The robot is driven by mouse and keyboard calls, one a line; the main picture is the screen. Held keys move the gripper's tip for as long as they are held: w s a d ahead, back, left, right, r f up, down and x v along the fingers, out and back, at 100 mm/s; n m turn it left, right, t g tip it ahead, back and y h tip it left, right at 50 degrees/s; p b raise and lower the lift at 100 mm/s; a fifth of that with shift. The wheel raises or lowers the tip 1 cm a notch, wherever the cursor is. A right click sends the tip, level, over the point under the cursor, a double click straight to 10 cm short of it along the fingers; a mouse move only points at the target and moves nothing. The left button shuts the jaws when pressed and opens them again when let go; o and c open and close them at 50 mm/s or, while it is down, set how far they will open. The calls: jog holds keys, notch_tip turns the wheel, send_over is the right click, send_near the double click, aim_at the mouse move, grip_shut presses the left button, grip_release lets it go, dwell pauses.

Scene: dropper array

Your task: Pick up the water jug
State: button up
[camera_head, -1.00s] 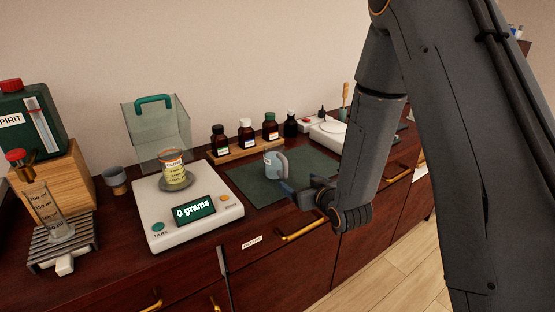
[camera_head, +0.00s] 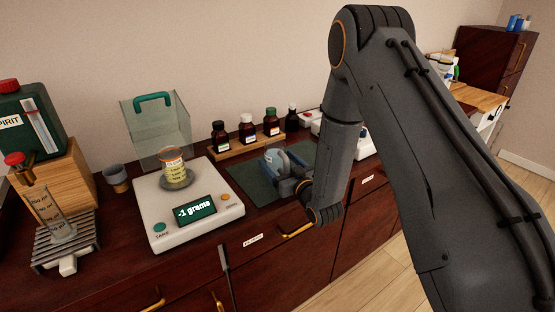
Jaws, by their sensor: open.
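The water jug (camera_head: 276,158) is a small pale blue-grey jug on the dark green mat (camera_head: 248,190), right of the scale. My gripper (camera_head: 281,173) is low over the mat at the jug's near right side, with its fingers open. The fingers overlap the lower part of the jug in the picture, so I cannot tell whether they touch it or are around its handle. The jug's lower right side is partly hidden.
A white scale (camera_head: 160,230) reading "-1 grams" bears a beaker (camera_head: 174,168) of yellow liquid. Behind the mat, a wooden rack (camera_head: 235,149) holds several dark bottles. A burette stand (camera_head: 60,245) and a green spirit can (camera_head: 25,120) are at left.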

jog(key=shift+w+a, duration=0.4)
jog(key=shift+w, duration=0.2)
jog(key=c, duration=1.6)
jog(key=shift+r, duration=0.15)
jog(key=shift+r+b, duration=1.25)
jog(key=shift+r, duration=3.25)
jog(key=s+a+r+n+g+y, duration=0.1)
jog(key=s+a+r, duration=0.2)
jog(key=a, duration=0.5)
jog(key=s+a+r+n+g+y+b, duration=0.1)
jog(key=s+a+r+n+g+y, duration=0.1)
jog(key=s+a, duration=0.4)
jog(key=s+a+r+n+g+y, duration=0.1)
jog(key=s+a+r, duration=0.3)
jog(key=a, duration=0.8)
jog(key=shift+s+a+r+n+g+y, duration=0.15)
jog(key=shift+r+n+g+y, duration=0.2)
jog(key=shift+r+y, duration=0.25)
